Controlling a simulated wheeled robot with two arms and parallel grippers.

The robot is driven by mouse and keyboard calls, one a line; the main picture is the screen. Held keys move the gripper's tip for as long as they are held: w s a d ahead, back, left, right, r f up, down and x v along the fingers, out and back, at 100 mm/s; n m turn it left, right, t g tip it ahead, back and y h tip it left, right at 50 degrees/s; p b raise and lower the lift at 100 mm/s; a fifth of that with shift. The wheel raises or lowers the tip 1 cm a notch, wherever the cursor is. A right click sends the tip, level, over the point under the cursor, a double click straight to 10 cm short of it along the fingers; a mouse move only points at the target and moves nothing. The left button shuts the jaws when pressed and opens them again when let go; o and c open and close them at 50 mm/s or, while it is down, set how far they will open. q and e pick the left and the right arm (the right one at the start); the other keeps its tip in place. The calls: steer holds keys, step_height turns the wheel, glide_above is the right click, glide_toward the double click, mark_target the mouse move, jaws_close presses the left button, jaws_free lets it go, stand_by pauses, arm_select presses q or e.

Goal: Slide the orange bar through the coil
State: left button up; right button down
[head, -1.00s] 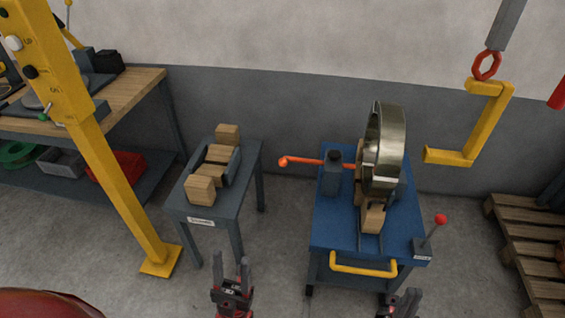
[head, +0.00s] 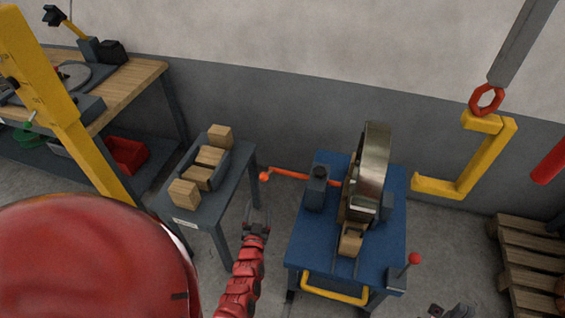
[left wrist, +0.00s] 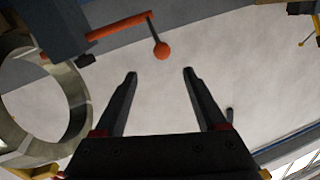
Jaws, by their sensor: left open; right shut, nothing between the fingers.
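The orange bar (head: 290,174) sticks out leftward from a dark grey holder block (head: 317,188) on the blue cart. Its left end carries an orange ball, clearer in the left wrist view (left wrist: 161,50) on a thin stem. The coil's edge also shows in the left wrist view (left wrist: 78,110). My left gripper (head: 257,212) is open and empty, just below the ball in the picture and apart from it. My right gripper (head: 448,310) is shut at the bottom edge, partly cut off.
The blue cart (head: 305,235) has a yellow handle (head: 335,291) and a red-knobbed lever (head: 414,259). A grey stand (head: 222,213) with wooden blocks is at left.

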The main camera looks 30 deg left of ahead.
mark_target(265, 174)
arm_select(q)
steer(key=x, duration=1)
steer(key=shift+a+b, duration=0.15)
steer(key=shift+b, duration=0.25)
steer(key=b+x, duration=0.2)
steer(key=x, duration=0.3)
steer(key=shift+f, duration=0.15)
steer(key=shift+w+a+r+b, duration=0.2)
steer(key=shift+w+a+b, duration=0.1)
steer(key=shift+w+b, duration=0.3)
steer(key=shift+w, duration=0.1)
jaws_close()
